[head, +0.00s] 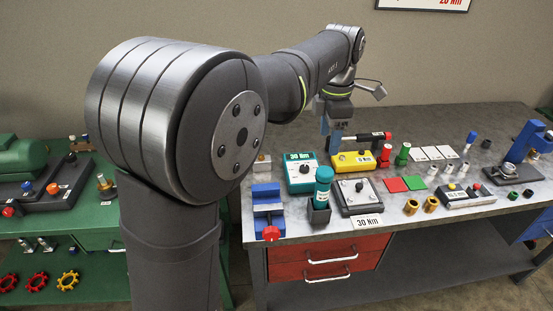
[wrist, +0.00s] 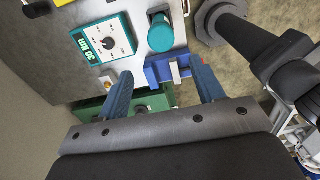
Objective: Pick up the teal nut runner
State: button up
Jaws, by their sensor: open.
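The teal nut runner (head: 323,180) stands upright in a black holder (head: 319,213) near the front edge of the grey workbench. In the wrist view its round teal top (wrist: 161,33) shows beyond my fingertips, slightly left of centre. My gripper (head: 333,139) hangs above the bench, behind the runner in the head view. Its two blue fingers (wrist: 163,66) are spread apart with nothing held between them. They are apart from the runner.
A teal 30 Nm controller (head: 300,178) stands left of the runner, and a grey dial box (head: 358,196) right of it. A blue vise (head: 267,200) sits at the front-left corner. A yellow box (head: 354,160) is behind. Several small parts fill the bench's right side.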

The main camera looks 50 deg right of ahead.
jog(key=shift+f, duration=0.1)
jog(key=w+f+m+t+h, duration=0.2)
jog(key=w+f+m+h, duration=0.1)
jog(key=w+f+m, duration=0.3)
jog(key=m+g+h, duration=0.2)
jog(key=m+h, duration=1)
jog(key=m, duration=0.9)
send_near(319, 187)
jog(key=x, duration=0.8)
jog(key=shift+x, duration=2.9)
jog(key=shift+r, duration=0.15)
jog(key=shift+s, duration=0.1)
